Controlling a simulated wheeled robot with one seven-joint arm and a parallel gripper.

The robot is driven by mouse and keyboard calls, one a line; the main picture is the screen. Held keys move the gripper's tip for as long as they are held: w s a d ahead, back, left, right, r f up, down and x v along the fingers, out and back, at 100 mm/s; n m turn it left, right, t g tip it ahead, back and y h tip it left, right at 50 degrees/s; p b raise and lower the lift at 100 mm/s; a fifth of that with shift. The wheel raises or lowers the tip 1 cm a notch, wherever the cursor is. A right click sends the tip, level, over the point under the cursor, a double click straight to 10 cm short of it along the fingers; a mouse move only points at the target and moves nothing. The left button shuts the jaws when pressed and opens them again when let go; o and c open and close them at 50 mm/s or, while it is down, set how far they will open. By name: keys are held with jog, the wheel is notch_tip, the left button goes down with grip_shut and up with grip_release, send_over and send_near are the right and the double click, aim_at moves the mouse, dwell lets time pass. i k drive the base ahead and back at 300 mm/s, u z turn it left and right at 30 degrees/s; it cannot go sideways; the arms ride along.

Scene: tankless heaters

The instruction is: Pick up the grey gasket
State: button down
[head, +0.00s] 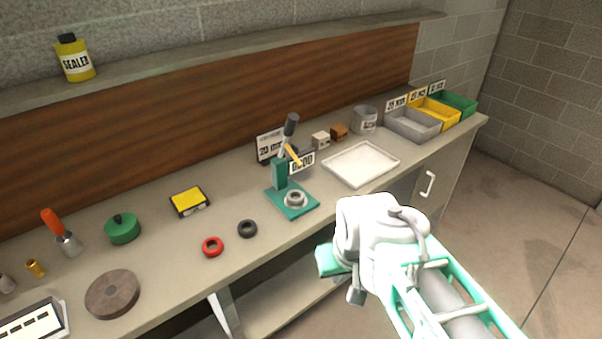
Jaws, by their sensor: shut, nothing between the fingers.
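A dark grey, almost black ring (247,228) lies flat on the workbench, just right of a red ring (213,246). A lighter grey ring (294,199) sits on the base of a green press (280,178). I cannot tell for sure which of these two is the grey gasket. My gripper (356,296) is shut and empty. It is to the right of the rings, in front of the bench, apart from all of them. Its fingers are small and partly hidden by my arm.
A white tray (361,164) lies right of the press; labelled grey (413,126), yellow (434,114) and green bins stand at the far right end. Bench around the dark and red rings is clear.

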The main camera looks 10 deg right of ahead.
aim_at(291, 201)
jog(key=k, duration=0.5)
jog(key=u, duration=1.2)
jog(key=i, duration=0.75)
jog(key=u, duration=0.15)
